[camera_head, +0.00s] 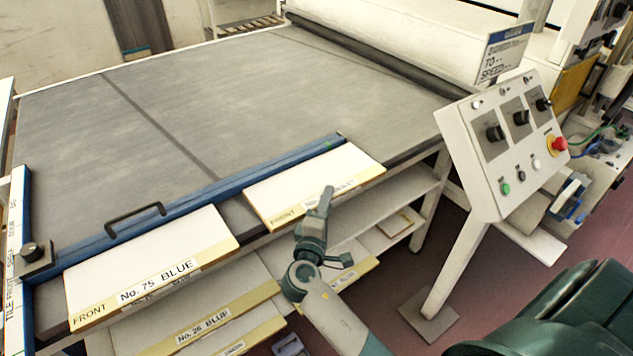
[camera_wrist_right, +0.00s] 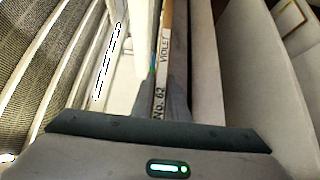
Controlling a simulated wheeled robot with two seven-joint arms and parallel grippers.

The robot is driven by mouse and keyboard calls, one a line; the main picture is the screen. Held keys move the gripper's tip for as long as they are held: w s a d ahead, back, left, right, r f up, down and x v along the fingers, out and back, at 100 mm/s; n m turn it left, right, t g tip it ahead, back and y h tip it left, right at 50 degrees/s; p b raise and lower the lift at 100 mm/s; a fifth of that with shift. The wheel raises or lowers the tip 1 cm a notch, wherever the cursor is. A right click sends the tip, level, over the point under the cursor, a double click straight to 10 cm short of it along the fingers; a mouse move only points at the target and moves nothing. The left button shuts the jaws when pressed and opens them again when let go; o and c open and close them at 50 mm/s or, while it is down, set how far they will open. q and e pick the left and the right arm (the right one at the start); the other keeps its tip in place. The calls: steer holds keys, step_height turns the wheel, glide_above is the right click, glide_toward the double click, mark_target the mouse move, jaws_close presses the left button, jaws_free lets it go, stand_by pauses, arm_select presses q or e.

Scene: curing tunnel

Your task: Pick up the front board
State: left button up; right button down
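Two white boards with yellow front edges lie side by side on the front of the table. The left one (camera_head: 150,262) is marked FRONT and No. 75 BLUE. The right one (camera_head: 315,180) is also marked FRONT, and in the right wrist view its edge label (camera_wrist_right: 161,85) reads No. 62 VIOLET. My right gripper (camera_head: 327,195) is at this right board's front edge, from the near side. In the wrist view its fingers lie on either side of the labelled edge. I cannot tell whether they press on it. My left gripper is out of view.
A blue rail (camera_head: 190,203) with a dark handle (camera_head: 135,218) runs behind the boards. Shelves below hold more labelled boards (camera_head: 215,318). A control panel (camera_head: 505,145) on a post stands to the right. The grey belt (camera_head: 200,95) behind is clear.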

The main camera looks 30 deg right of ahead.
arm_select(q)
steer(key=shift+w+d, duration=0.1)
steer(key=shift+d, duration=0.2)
arm_select(e)
steer(key=shift+r, duration=0.1)
